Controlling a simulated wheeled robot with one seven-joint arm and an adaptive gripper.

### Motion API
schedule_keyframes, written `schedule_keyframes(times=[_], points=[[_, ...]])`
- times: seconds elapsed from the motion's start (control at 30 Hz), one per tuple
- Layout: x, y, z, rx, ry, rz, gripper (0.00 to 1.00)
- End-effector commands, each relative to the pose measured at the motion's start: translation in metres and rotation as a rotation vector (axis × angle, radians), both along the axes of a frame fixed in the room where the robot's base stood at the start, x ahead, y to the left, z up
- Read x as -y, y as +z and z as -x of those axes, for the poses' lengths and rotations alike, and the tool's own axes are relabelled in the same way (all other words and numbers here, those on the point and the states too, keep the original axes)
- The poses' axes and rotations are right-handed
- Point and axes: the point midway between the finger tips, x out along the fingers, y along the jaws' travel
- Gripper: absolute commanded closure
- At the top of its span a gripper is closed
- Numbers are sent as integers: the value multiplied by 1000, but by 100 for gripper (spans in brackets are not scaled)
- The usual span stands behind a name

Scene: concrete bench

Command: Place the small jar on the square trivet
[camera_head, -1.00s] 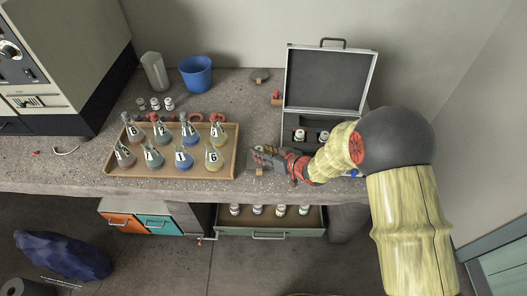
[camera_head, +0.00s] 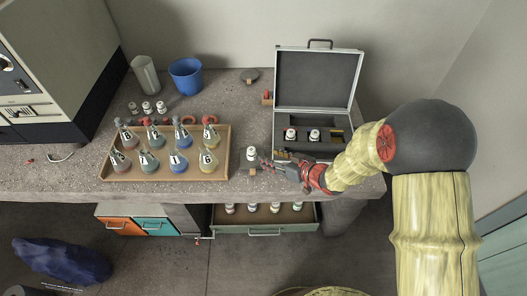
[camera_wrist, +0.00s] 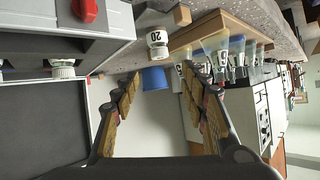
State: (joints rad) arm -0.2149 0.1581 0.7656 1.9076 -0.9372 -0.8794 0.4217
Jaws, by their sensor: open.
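A small white jar (camera_head: 252,153) stands upright on the bench between the flask tray and the open case. In the wrist view the jar (camera_wrist: 157,45), marked 20, appears upside down just beyond my fingertips. A flat grey surface (camera_wrist: 150,17) shows at its base; I cannot tell clearly whether this is the square trivet. A small wooden block (camera_head: 252,173) lies just in front of the jar and also shows in the wrist view (camera_wrist: 182,15). My gripper (camera_head: 265,164) is open and empty, right of the jar and apart from it.
An open case (camera_head: 340,152) holding jars stands right. A wooden tray (camera_head: 225,172) of numbered flasks stands left. A blue cup (camera_head: 186,75), a grey cylinder (camera_head: 145,75), several small jars (camera_head: 147,107) and a flat grey disc (camera_head: 250,75) are behind. A drawer (camera_head: 262,228) hangs open below.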

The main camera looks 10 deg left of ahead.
Motion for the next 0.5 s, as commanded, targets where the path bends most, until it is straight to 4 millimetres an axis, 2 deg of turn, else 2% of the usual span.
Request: schedule_keyframes(times=[0.23, 0.5], points=[[16, 10, 10, -1, -1, 1, 56], [20, 15, 6, 8, -13, 11, 56]])
